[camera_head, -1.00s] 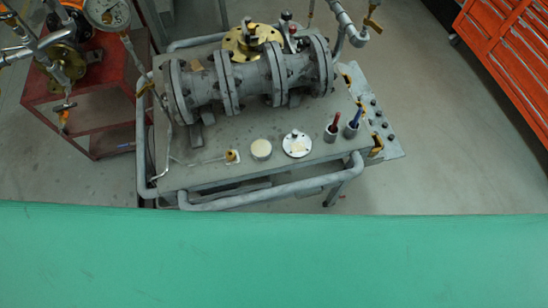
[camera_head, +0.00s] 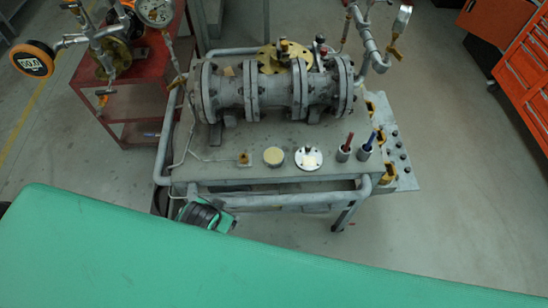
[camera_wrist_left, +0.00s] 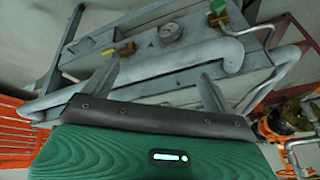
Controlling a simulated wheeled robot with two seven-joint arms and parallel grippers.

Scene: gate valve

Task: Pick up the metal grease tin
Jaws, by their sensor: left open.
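The grease tin, a short round tin with a pale yellow top (camera_head: 273,156), stands on the grey cart top (camera_head: 225,177) near its front edge in the head view. A round silver flanged part (camera_head: 309,159) sits just right of it. In the head view part of my left arm shows below the cart's front left corner, with its fingers hidden. My right gripper is not in view.
A grey flanged valve body (camera_head: 275,88) lies along the back of the cart. Two cups with a red marker (camera_head: 344,152) and a blue marker (camera_head: 367,146) stand to the right. A tubular rail (camera_head: 290,197) runs along the front edge. A red cart (camera_head: 150,95) stands left.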

